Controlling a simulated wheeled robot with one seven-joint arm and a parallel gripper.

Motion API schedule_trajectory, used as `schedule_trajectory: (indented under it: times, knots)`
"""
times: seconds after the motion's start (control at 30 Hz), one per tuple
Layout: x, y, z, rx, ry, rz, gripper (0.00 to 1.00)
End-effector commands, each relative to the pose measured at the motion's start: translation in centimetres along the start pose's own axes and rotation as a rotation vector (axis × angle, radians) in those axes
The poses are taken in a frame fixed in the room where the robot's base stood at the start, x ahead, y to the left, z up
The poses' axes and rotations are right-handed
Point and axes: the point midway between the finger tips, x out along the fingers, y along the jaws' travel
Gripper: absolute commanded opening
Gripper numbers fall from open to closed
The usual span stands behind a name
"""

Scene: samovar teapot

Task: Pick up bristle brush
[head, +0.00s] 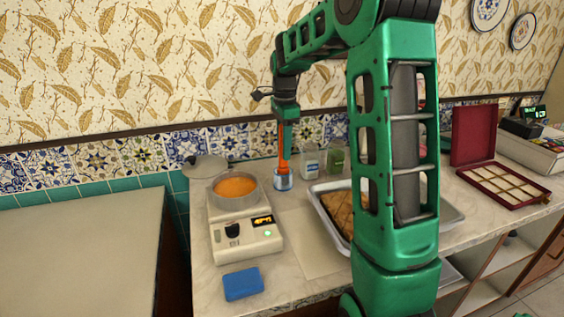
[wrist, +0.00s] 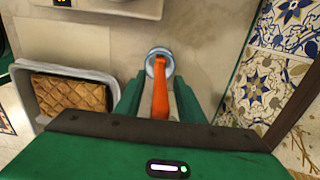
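What looks like the bristle brush (head: 283,160) stands upright on the counter by the tiled wall in the head view, with an orange handle. Its lower end sits in or on a round pale blue and white piece (head: 283,181); I cannot tell whether that is a cup or the brush head. My gripper (head: 285,144) is above it, pointing down. In the wrist view the orange handle (wrist: 160,95) runs between the two green fingers of my gripper (wrist: 160,103). The fingers are apart, one each side of the handle, with narrow gaps. The bristles are not clearly visible.
A pot of orange liquid (head: 236,190) sits on a white appliance (head: 245,238) at left. A blue sponge (head: 243,284) lies in front. Clear jars (head: 310,162) stand right of the brush. A metal tray (head: 320,190) holds a brown pastry. A red box (head: 473,135) is farther right.

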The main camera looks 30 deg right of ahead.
Motion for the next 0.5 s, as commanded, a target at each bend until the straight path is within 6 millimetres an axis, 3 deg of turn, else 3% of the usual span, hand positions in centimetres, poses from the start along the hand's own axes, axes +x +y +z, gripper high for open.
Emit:
schedule_trajectory:
  times: [0.23,0.27,0.4,0.5]
  knots:
    - [0.24,0.01,0.02,0.000,0.000,0.000,0.35]
    - [0.24,0.01,0.02,0.000,0.000,0.000,0.33]
    - [0.22,0.00,0.02,-0.001,0.000,0.000,0.00]
    - [0.21,0.00,0.02,-0.001,0.000,0.000,0.00]
